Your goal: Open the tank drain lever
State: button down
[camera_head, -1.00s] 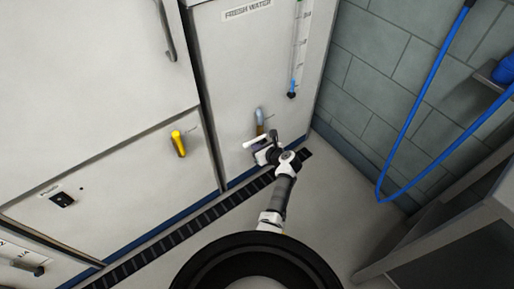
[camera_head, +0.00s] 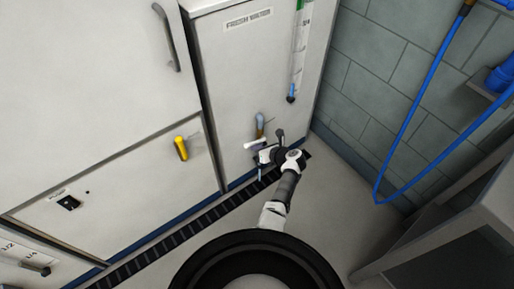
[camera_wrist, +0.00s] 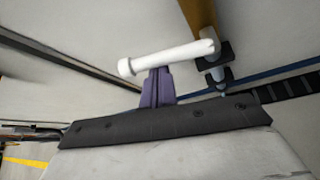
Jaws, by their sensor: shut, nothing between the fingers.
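The grey tank cabinet (camera_head: 235,75) is labelled FRESH WATER. Low on its front are a brass and pale blue fitting (camera_head: 260,124) and a white bar-shaped lever (camera_head: 256,144). In the wrist view the white lever (camera_wrist: 170,58) lies nearly level, its right end near a black valve body (camera_wrist: 214,56) below a brass pipe (camera_wrist: 200,14). My gripper (camera_head: 262,151) is low in front of the tank. Its purple fingers (camera_wrist: 158,86) are shut and empty, with their tips at the lever's underside in the picture. I cannot tell whether they touch it.
A yellow lever (camera_head: 181,148) and a black switch (camera_head: 68,202) are on the left cabinet. A dark floor grate (camera_head: 190,226) runs along the cabinets. A blue hose (camera_head: 408,130) hangs at the right wall. A grey bench (camera_head: 460,225) stands lower right; the floor between is clear.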

aim_at(264, 138)
jog(key=m, duration=0.1)
jog(key=r+m+y+p, duration=0.1)
jog(key=r+g+y, duration=0.1)
jog(key=shift+w+d+r+m, duration=0.2)
jog(key=shift+w+d+m, duration=0.15)
jog(key=shift+d+m, duration=0.05)
jog(key=shift+w+d+r+m+g+y+b, duration=0.15)
jog(key=shift+w+d+r+m+y+b, duration=0.15)
jog(key=shift+r+m+y+b, duration=0.35)
jog(key=shift+w+d+r+m+g+y+b, duration=0.2)
jog(key=shift+d+m+y+b, duration=0.2)
jog(key=shift+m+y, duration=0.5)
jog(key=shift+d, duration=0.1)
jog(key=shift+w+d+r, duration=0.1)
jog(key=shift+w+r, duration=0.05)
jog(key=shift+w+d+r+b, duration=0.3)
jog(key=shift+w+d+b, duration=0.15)
jog(key=shift+d+b, duration=0.2)
